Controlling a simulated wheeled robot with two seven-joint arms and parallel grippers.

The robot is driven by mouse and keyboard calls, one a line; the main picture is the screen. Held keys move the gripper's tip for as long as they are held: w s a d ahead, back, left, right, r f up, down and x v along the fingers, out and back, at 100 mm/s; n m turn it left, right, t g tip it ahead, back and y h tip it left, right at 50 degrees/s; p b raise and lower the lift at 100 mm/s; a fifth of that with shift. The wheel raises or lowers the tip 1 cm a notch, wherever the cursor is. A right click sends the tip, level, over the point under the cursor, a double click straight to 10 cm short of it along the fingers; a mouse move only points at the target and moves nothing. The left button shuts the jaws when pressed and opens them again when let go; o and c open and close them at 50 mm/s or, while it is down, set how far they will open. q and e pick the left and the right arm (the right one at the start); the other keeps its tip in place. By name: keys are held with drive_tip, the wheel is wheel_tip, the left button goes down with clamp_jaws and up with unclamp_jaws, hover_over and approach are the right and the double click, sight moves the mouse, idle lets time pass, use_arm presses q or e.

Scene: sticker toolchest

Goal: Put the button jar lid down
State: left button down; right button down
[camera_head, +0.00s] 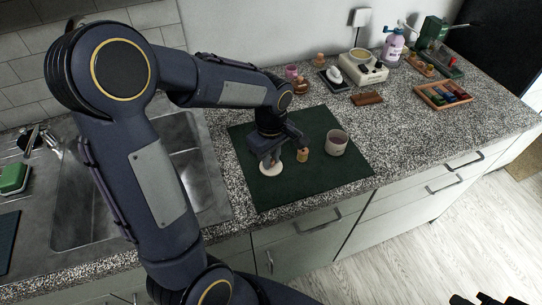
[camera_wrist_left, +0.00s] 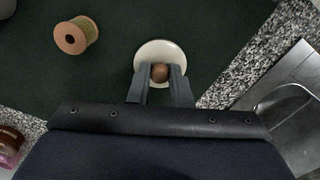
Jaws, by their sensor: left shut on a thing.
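My left gripper (camera_head: 268,159) is shut on the brown knob of the round white button jar lid (camera_head: 270,169), at the left part of the dark green mat (camera_head: 260,192). In the left wrist view, the fingers (camera_wrist_left: 160,78) close on the knob and the pale lid (camera_wrist_left: 160,50) spreads beyond them. The lid is flat and low over the mat; I cannot tell whether it touches. An open pale jar (camera_head: 337,143) stands upright on the mat, right of the gripper. Dark tips at the bottom right edge seem to be my right gripper (camera_head: 485,299), mostly cut off.
The sink (camera_head: 195,150) lies left of the mat. A cream machine (camera_head: 363,69), a brown block (camera_head: 367,98) and a wooden tray (camera_head: 443,95) stand behind. The mat's front is clear.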

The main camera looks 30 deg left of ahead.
use_arm(q)
drive_tip(key=shift+f, duration=0.2)
drive_tip(key=c, duration=1.3)
unclamp_jaws()
wheel_tip(320, 180, up, 12)
drive_tip(key=s+d+f+m+t+h, duration=0.1)
drive_tip(key=s+m+t, duration=0.1)
drive_tip(key=s+m, duration=0.2)
drive_tip(key=s+d+f+m+t+h, duration=0.1)
drive_tip(key=s+m, duration=0.3)
drive_tip(key=s, duration=0.3)
drive_tip(key=s+d+f+m+t+h, duration=0.1)
drive_tip(key=s+d+m+t, duration=0.1)
drive_tip(key=s+m, duration=0.2)
drive_tip(key=shift+s+d+m+t+h, duration=0.1)
drive_tip(key=shift+s+m+t+h, duration=0.25)
drive_tip(key=shift+s, duration=0.65)
